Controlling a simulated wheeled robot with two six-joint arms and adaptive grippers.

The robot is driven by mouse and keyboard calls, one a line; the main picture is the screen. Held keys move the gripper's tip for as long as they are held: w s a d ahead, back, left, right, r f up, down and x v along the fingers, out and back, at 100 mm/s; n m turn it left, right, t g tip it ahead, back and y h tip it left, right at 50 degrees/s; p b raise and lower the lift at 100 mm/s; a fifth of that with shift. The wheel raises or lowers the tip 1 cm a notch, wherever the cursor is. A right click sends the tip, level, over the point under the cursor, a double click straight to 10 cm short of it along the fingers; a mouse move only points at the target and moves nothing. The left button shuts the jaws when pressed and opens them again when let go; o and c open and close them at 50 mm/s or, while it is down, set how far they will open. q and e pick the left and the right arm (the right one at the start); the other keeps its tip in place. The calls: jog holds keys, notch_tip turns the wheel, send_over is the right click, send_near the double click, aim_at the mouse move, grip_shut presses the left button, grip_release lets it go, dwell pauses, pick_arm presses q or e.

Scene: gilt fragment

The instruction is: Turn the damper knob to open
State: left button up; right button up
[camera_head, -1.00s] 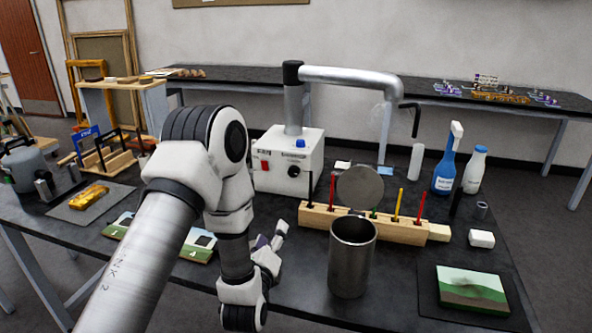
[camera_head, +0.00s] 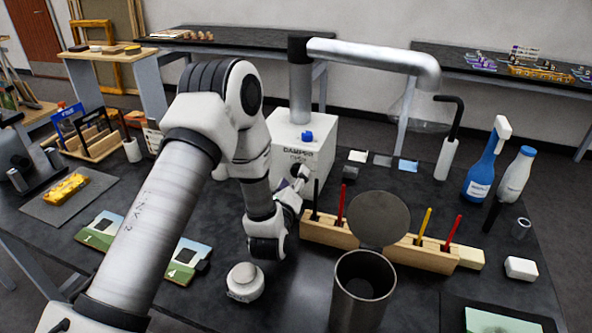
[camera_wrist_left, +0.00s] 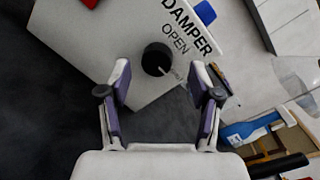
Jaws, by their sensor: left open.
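The damper box (camera_head: 316,135) is white and stands at the back of the dark table, with DAMPER lettering, a blue button on top and a black round knob (camera_wrist_left: 156,60) on its front. In the left wrist view the word OPEN is beside the knob, and a light pointer mark runs toward the lower right, near small, hard-to-read lettering. My left gripper (camera_wrist_left: 160,88) is open, its two purple-padded fingers just short of the knob, one on each side of it. In the head view the gripper (camera_head: 292,190) partly covers the knob. My right gripper is not in view.
A steel cup (camera_head: 362,290) and a wooden rack (camera_head: 335,233) with coloured sticks stand to the right. A small white round object (camera_head: 243,282) sits in front of my left wrist. A blue spray bottle (camera_head: 480,178) stands further right. A silver duct (camera_head: 370,55) arches above.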

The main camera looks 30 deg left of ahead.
aim_at(296, 174)
pick_arm(q)
jog(key=x, duration=0.3)
jog(key=shift+f, duration=0.35)
jog(key=shift+s+r, duration=0.2)
jog(key=shift+c, duration=0.2)
jog(key=c, duration=1.1)
